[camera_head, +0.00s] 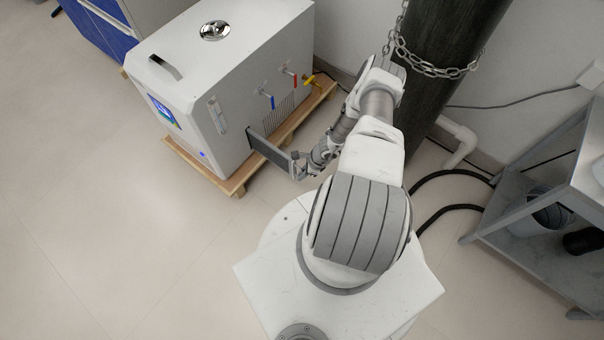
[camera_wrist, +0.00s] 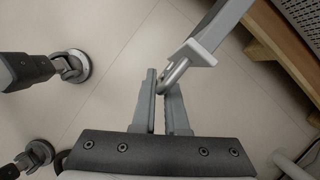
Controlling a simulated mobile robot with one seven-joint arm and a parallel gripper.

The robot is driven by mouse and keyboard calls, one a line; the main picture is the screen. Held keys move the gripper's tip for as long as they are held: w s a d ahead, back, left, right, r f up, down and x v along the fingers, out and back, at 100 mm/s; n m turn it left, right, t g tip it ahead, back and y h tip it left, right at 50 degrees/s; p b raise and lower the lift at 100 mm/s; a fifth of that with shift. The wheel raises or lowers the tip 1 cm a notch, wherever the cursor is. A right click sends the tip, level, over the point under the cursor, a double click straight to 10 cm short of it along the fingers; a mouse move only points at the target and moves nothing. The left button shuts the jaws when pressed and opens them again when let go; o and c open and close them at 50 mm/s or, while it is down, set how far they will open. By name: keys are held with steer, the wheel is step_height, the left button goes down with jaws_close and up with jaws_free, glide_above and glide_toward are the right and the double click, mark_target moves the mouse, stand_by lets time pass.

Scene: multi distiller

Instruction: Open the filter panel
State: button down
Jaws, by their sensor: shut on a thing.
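The distiller (camera_head: 190,95) is a white box with a small blue screen on its front. Its filter panel (camera_head: 268,147), dark on the face seen here, stands out at an angle from the lower part of its right side. In the wrist view the panel (camera_wrist: 222,28) shows nearly edge-on, light grey, with a curved metal handle (camera_wrist: 177,74) at its end. My gripper (camera_head: 298,166) is at the panel's outer end. In the wrist view my gripper (camera_wrist: 162,88) is shut on this handle, which passes between the fingertips.
The distiller stands on a wooden pallet (camera_head: 235,185) on the floor. Blue, red and yellow valve handles (camera_head: 290,74) stick out above the panel. A chained dark cylinder (camera_head: 445,55) stands behind my arm. A metal shelf (camera_head: 530,190) is at right. The floor at left is clear.

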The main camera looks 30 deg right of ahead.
steer(key=c, duration=0.9)
jaws_free()
steer(key=shift+c, duration=0.2)
steer(key=p+v, duration=0.6)
steer(key=v, duration=1.1)
steer(key=shift+r, duration=0.25)
